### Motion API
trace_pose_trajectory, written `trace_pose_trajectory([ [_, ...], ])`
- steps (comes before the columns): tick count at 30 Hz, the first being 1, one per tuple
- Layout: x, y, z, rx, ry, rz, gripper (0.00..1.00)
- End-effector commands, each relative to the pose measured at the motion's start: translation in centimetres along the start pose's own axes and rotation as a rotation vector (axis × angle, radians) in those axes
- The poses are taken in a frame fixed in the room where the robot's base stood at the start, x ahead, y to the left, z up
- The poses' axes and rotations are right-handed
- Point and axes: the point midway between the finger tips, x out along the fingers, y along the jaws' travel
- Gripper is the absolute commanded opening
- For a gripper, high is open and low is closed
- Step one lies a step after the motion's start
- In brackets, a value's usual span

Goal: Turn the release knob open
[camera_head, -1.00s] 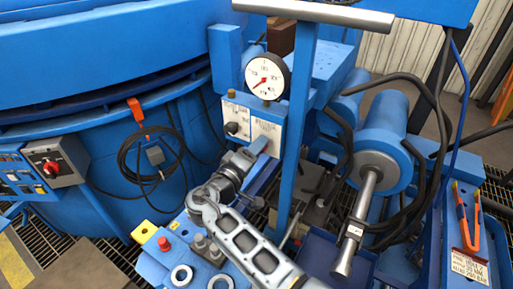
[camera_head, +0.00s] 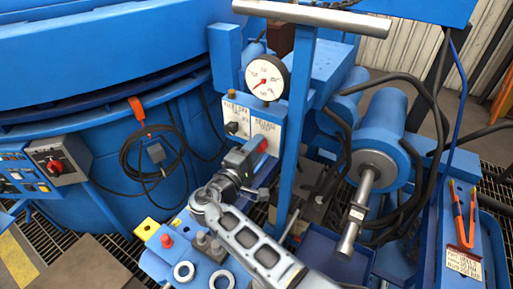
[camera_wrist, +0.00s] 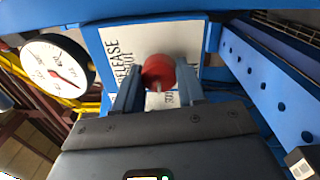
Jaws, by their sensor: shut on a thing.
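The release knob (camera_wrist: 158,72) is red and round, on a white plate marked RELEASE (camera_wrist: 118,48). My gripper (camera_wrist: 157,92) has one finger on each side of the knob in the wrist view and is shut on it. In the head view my gripper (camera_head: 254,152) reaches the release plate (camera_head: 269,118) below the gauge, and a bit of the red knob (camera_head: 263,146) shows at its tip. The fingers hide part of the knob and the lower lettering.
A round white gauge with a red needle (camera_head: 267,77) sits just above the plate; it also shows in the wrist view (camera_wrist: 58,72). A blue post (camera_head: 297,130) stands close to the right. A black knob (camera_head: 232,127) is on the neighbouring plate at left.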

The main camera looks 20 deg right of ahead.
Motion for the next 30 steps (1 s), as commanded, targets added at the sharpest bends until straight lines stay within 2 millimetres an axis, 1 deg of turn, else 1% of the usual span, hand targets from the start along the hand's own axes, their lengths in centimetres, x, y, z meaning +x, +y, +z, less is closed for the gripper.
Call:
trace_pose_trajectory([
  [8, -0.1, 0.0, -0.1, 0.0, 0.005, 0.001, 0.09],
  [9, -0.1, 0.0, -0.1, 0.0, 0.005, 0.001, 0.41],
  [15, -0.1, 0.0, -0.1, 0.001, 0.003, 0.001, 0.6],
  [17, -0.1, 0.0, -0.1, 0.001, 0.003, 0.001, 0.65],
  [25, -0.2, 0.0, -0.1, 0.001, 0.002, 0.0, 0.65],
  [28, -1.1, 0.0, -0.1, 0.001, 0.002, 0.001, 0.65],
  [30, -2.1, -0.1, -0.1, 0.001, 0.004, 0.0, 0.65],
])
